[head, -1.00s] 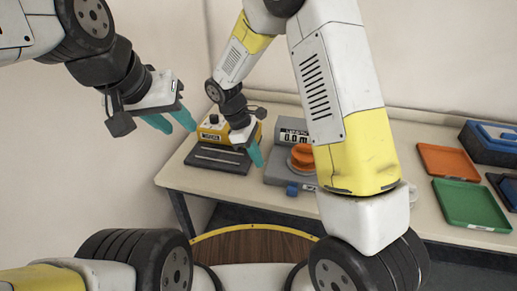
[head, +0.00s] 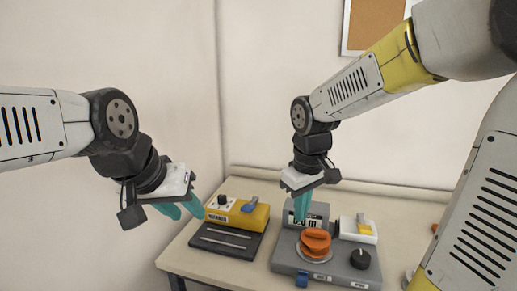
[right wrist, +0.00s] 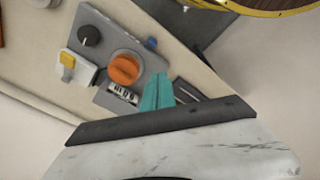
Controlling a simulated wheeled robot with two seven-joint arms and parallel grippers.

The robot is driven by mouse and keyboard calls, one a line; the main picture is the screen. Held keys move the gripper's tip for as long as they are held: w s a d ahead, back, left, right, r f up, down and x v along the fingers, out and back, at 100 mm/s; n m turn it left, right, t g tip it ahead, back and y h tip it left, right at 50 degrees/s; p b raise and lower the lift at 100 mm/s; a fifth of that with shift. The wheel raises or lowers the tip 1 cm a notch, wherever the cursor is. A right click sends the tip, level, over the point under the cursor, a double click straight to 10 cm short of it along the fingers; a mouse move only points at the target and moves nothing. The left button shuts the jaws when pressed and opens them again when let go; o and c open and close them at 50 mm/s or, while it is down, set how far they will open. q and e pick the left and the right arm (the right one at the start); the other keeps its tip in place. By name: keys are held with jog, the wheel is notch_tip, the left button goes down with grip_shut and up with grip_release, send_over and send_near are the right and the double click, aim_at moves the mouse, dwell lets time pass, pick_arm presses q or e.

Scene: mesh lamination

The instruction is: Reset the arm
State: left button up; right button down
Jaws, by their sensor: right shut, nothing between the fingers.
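My left gripper (head: 183,208) is in the head view, left of the table's yellow device. Its two teal fingers are apart, with nothing between them. My right gripper (head: 301,203) hangs above the back of the grey machine, its teal fingers together and empty. In the right wrist view its closed fingers (right wrist: 158,93) show beside the grey machine's display. The grey machine (head: 290,261) has an orange knob (head: 315,242), a black dial (head: 360,259) and a partly hidden display.
A white unit with a yellow switch (head: 359,229) sits at the machine's right. The table's front left (head: 190,262) is bare. A cork board (head: 373,25) hangs on the wall.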

jog(key=s+d+r+m+t+y, duration=0.2)
jog(key=s+d+r+m+t, duration=0.2)
jog(key=s, duration=0.5)
notch_tip(320, 180, up, 3)
jog(key=shift+s+f+m, duration=0.1)
jog(key=shift+s+m, duration=0.25)
jog(key=shift+m, duration=0.75)
